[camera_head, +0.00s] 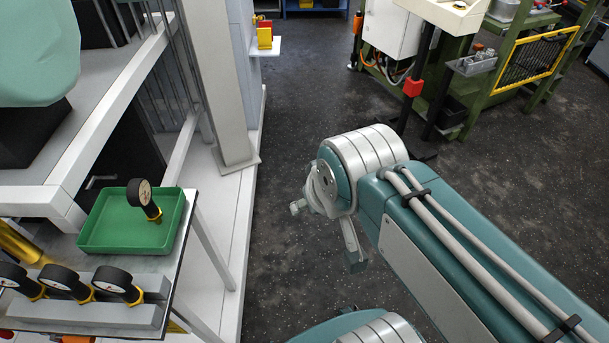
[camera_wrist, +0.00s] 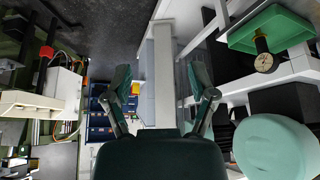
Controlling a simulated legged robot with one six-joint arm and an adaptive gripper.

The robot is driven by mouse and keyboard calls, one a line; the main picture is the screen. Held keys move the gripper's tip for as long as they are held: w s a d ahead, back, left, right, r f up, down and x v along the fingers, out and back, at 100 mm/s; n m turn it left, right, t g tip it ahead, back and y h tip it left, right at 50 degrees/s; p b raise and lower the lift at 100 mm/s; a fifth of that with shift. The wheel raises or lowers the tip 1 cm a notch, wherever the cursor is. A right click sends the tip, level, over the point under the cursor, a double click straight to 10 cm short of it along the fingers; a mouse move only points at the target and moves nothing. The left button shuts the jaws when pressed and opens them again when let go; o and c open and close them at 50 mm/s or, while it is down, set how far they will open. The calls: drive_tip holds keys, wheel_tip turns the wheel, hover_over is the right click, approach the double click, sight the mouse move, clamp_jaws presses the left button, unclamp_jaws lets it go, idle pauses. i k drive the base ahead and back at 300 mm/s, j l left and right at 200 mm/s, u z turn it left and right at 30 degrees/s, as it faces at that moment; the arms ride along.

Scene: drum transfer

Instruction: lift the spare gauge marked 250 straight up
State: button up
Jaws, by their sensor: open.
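A round gauge (camera_head: 143,194) with a black case, pale dial and yellow fitting stands in a green tray (camera_head: 178,222) on a small table at the left. It also shows in the wrist view, where the gauge (camera_wrist: 264,61) and the tray (camera_wrist: 238,41) are at the upper right. Several more black gauges (camera_head: 113,280) sit along a grey rack at the lower left. No dial marking is readable, so I cannot tell which is 250. My gripper (camera_head: 325,228) is over the floor, well right of the tray. Its fingers (camera_wrist: 160,86) are spread and empty.
A white frame post (camera_head: 215,90) stands behind the tray, with a pale green rounded object (camera_head: 40,50) at upper left. A green-framed bench (camera_head: 520,60) with a yellow mesh panel is at upper right. Dark floor (camera_head: 280,120) between is clear.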

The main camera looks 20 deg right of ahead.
sight(56, 276)
drive_tip(key=i+l+u, duration=0.1)
drive_tip(key=u, duration=0.35)
drive_tip(key=i+l+u, duration=0.1)
drive_tip(key=l+u, duration=0.15)
drive_tip(key=u, duration=0.25)
drive_tip(key=j+u, duration=0.25)
drive_tip(key=u, duration=0.15)
drive_tip(key=k+j+u, duration=0.1)
drive_tip(key=j+u, duration=0.15)
drive_tip(key=u, duration=0.15)
